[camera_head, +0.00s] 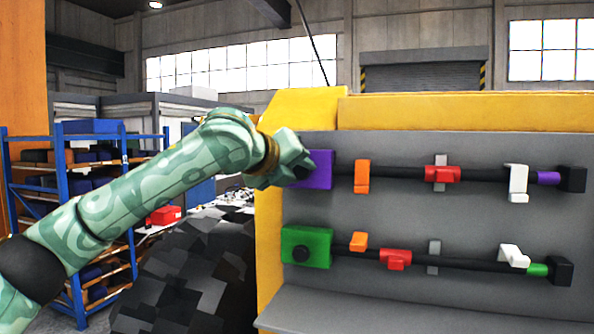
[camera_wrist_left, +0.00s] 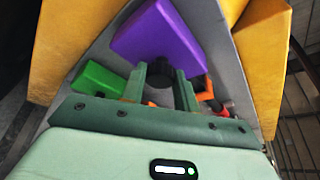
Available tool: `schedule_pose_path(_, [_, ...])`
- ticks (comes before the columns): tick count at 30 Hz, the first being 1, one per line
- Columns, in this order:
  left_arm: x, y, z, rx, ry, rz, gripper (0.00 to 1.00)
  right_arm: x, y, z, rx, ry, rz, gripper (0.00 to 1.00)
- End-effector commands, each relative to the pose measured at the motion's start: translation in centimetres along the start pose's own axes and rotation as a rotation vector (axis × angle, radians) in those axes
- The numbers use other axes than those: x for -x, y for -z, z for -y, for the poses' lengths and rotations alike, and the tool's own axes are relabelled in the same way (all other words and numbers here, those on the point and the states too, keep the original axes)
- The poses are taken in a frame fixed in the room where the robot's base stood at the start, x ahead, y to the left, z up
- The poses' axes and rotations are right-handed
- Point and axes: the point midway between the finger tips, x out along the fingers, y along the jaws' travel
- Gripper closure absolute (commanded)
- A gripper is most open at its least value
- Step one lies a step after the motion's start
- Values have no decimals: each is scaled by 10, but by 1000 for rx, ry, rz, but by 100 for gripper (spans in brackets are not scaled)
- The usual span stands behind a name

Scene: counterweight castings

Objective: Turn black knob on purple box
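The purple box (camera_head: 319,170) sits at the left end of the upper black rod on the grey panel. My left gripper (camera_head: 300,168) is up against its front, covering most of the black knob. In the left wrist view the purple box (camera_wrist_left: 157,38) fills the upper middle. There, the black knob (camera_wrist_left: 160,75) lies between the two fingers of my left gripper (camera_wrist_left: 162,82). I see no clear gap beside the knob, but I cannot tell whether the fingers press on it. My right gripper is in neither view.
A green box (camera_head: 307,247) with its own black knob sits below on the lower rod. Orange, red and white brackets hang along both rods. A yellow frame (camera_head: 270,240) edges the panel. A blue shelf rack (camera_head: 75,230) stands at left.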

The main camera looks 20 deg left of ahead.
Motion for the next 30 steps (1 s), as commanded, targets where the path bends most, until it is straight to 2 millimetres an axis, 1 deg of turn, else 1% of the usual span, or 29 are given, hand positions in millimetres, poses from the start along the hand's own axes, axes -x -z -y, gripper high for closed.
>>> schedule_pose_path(1, [-1, 2, -1, -2, -3, -4, 59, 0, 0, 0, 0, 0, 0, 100])
schedule_pose_path(2, [-1, 2, -1, -2, -3, -4, 50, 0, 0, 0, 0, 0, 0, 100])
schedule_pose_path(3, [-1, 2, -1, -2, -3, -3, 48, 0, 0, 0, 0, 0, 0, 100])
schedule_pose_path(11, [0, 1, -1, 0, -1, -1, 48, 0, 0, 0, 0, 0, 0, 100])
schedule_pose_path(14, [7, 1, -2, 0, -1, 0, 48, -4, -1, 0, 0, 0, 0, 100])
schedule_pose_path(17, [23, 2, -2, -1, 1, 2, 48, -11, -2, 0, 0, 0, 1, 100])
schedule_pose_path(20, [48, 2, -3, -1, 2, 3, 48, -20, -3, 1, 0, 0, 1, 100])
schedule_pose_path(21, [60, 3, -3, -3, 1, 3, 48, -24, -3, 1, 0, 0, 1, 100])
schedule_pose_path(27, [114, 2, -2, -3, 1, 3, 48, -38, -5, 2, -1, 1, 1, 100])
schedule_pose_path(30, [135, 2, -2, -3, 0, 1, 48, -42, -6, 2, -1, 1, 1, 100])
